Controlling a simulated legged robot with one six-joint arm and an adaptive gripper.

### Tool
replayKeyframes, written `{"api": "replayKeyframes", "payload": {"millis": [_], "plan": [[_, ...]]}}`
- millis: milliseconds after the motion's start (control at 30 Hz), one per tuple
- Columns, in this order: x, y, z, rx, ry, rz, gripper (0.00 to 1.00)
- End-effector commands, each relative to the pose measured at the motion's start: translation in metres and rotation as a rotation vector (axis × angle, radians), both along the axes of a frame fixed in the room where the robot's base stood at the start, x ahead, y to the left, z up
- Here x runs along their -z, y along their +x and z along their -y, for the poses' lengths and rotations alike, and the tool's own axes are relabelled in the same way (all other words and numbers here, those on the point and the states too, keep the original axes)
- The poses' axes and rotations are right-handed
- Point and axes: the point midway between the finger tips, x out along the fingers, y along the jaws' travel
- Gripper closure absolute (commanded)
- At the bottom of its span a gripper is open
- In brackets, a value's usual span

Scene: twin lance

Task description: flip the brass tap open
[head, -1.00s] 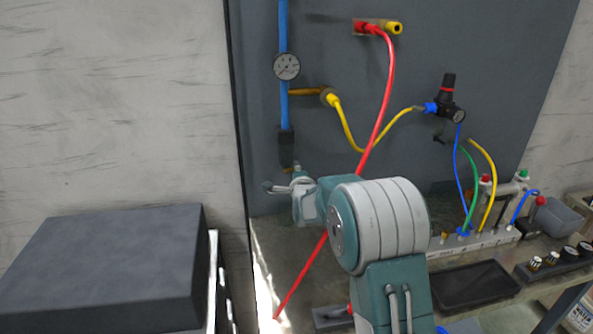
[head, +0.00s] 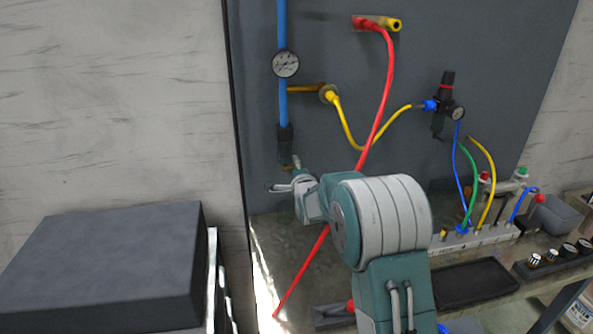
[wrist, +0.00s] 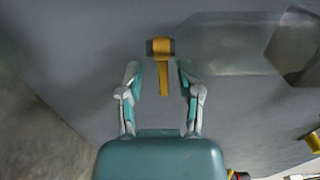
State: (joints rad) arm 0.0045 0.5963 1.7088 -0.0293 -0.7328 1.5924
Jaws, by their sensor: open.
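The brass tap shows in the wrist view as a yellow lever (wrist: 163,78) with a dark end piece at its top left. The lever points down the picture, between the two fingertips of my gripper (wrist: 162,72), with a gap on each side. My gripper is open and holds nothing. In the head view my gripper (head: 284,175) is just below the dark fitting (head: 285,138) at the foot of the blue pipe (head: 283,105). The tap is mostly hidden there by my fingers.
A grey panel (head: 330,55) stands behind, with a pressure gauge (head: 285,64) on the pipe. A red hose (head: 383,95) runs down behind my arm. A yellow hose (head: 345,122) leads right to a regulator (head: 447,105). A dark block (head: 105,265) stands at lower left.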

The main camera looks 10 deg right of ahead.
Motion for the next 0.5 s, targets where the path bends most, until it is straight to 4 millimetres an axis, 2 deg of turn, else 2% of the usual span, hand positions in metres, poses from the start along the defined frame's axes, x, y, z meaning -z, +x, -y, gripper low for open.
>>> {"api": "replayKeyframes", "payload": {"millis": [167, 500], "plan": [[-0.001, -0.016, 0.0, 0.0, 0.0, 0.0, 0.54], [0.0, -0.078, 0.001, 0.0, -0.001, -0.001, 0.54]]}}
